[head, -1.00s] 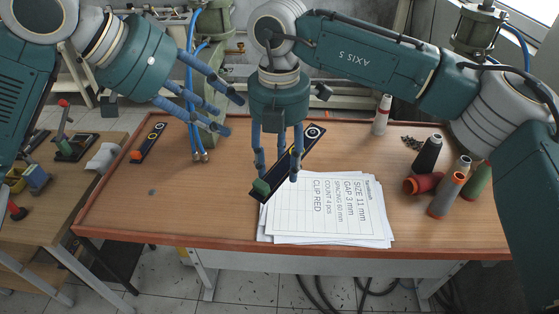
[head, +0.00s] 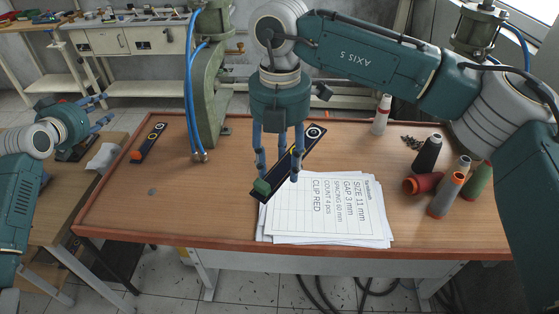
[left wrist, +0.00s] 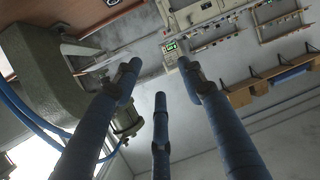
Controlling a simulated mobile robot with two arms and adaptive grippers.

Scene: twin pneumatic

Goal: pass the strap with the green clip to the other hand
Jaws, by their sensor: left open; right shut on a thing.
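The strap with the green clip (head: 304,147) is a dark band lying at a slant across the middle of the head view. Its green clip (head: 262,186) is at the lower left end and a white-ringed hole is at the upper right end. My right gripper (head: 276,176) points down and is shut on this strap, over the table and the paper's left edge. My left gripper (head: 104,110) is open and empty at the far left, well away from the strap. In the left wrist view its blue fingers (left wrist: 160,95) are spread with nothing between them.
A strap with an orange clip (head: 148,142) lies on the wooden table (head: 120,205) at the left. Printed sheets (head: 335,215) lie at front centre. A green press (head: 211,80) stands behind. The table's left middle is mostly clear.

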